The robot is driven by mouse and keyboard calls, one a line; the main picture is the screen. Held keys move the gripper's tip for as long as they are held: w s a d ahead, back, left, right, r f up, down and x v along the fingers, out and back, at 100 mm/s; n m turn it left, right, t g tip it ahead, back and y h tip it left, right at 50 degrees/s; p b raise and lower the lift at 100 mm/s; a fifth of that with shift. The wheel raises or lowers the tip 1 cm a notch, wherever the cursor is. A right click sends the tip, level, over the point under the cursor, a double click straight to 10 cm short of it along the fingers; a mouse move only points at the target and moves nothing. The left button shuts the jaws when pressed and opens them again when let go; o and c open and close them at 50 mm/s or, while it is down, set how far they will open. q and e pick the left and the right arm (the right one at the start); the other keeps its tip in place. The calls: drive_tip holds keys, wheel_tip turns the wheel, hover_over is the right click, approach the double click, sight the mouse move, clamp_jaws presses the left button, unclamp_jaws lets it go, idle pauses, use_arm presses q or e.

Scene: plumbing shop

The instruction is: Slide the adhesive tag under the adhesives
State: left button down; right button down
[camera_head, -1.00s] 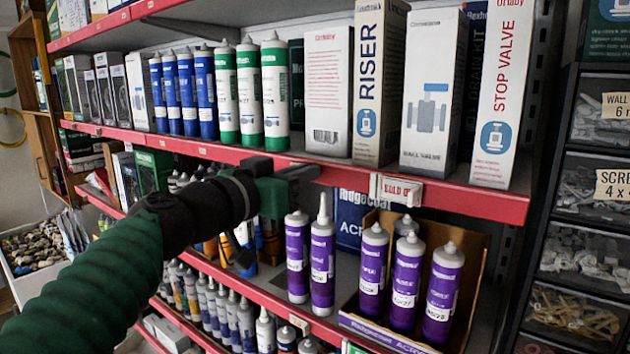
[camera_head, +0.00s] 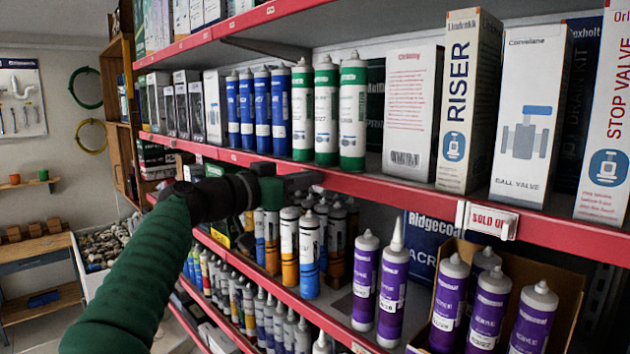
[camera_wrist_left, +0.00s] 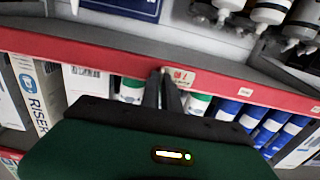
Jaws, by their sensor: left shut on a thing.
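My left gripper (camera_head: 304,180) is at the red shelf edge (camera_head: 400,194), below the green-and-white tubes (camera_head: 326,110). In the left wrist view its two dark fingers (camera_wrist_left: 165,88) are close together, with a small white tag (camera_wrist_left: 181,76) with red print at their tips, against the red edge. The jaws are shut on this tag; the grip itself is partly hidden. Blue tubes (camera_head: 263,110) stand left of the green ones. Purple cartridges (camera_head: 365,285) and white cartridges with blue or orange bands (camera_head: 310,255) stand on the shelf below. Which product is the adhesives I cannot tell.
A SOLD OUT tag (camera_head: 488,220) hangs on the red edge farther right. Boxes, such as the RISER box (camera_head: 468,105) and the ball valve box (camera_head: 530,115), stand on that shelf. An open carton (camera_head: 562,275) holds several purple cartridges.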

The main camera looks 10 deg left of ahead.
use_arm(q)
drive_tip(key=shift+w+a+f, duration=0.1)
drive_tip(key=c, duration=1.8)
unclamp_jaws()
drive_tip(key=shift+o, duration=1)
drive_tip(key=shift+s, duration=0.3)
drive_tip(key=shift+d, duration=0.2)
drive_tip(key=b+v, duration=0.9)
drive_tip(key=v, duration=0.7)
drive_tip(key=shift+s+a, duration=0.25)
drive_tip(key=shift+a, duration=0.15)
